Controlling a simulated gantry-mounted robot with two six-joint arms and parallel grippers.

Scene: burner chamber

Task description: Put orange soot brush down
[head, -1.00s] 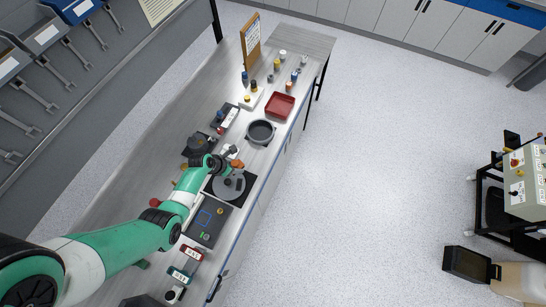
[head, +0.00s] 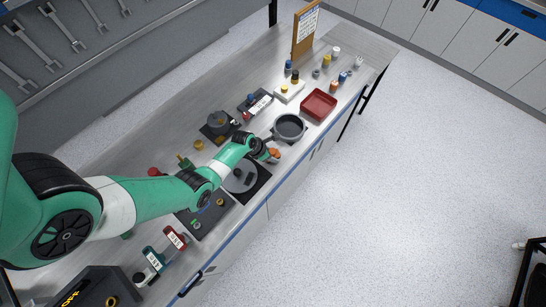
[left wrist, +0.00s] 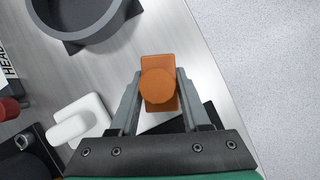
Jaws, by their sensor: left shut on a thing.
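My left gripper (left wrist: 157,100) is shut on the orange soot brush (left wrist: 160,85) in the left wrist view. The brush shows as an orange block with a round orange part, held between the two grey fingers. In the head view my left gripper (head: 266,154) is over the bench, with the orange brush (head: 273,155) at its tip, just beyond a dark plate with a grey disc (head: 240,182). I cannot tell whether the brush touches the bench top. My right gripper does not show.
A dark round pan (head: 289,127) stands close beyond the gripper, with a red tray (head: 318,105) farther back. A white piece (left wrist: 80,120) lies left of the brush in the left wrist view. The bench's front edge is close on the right.

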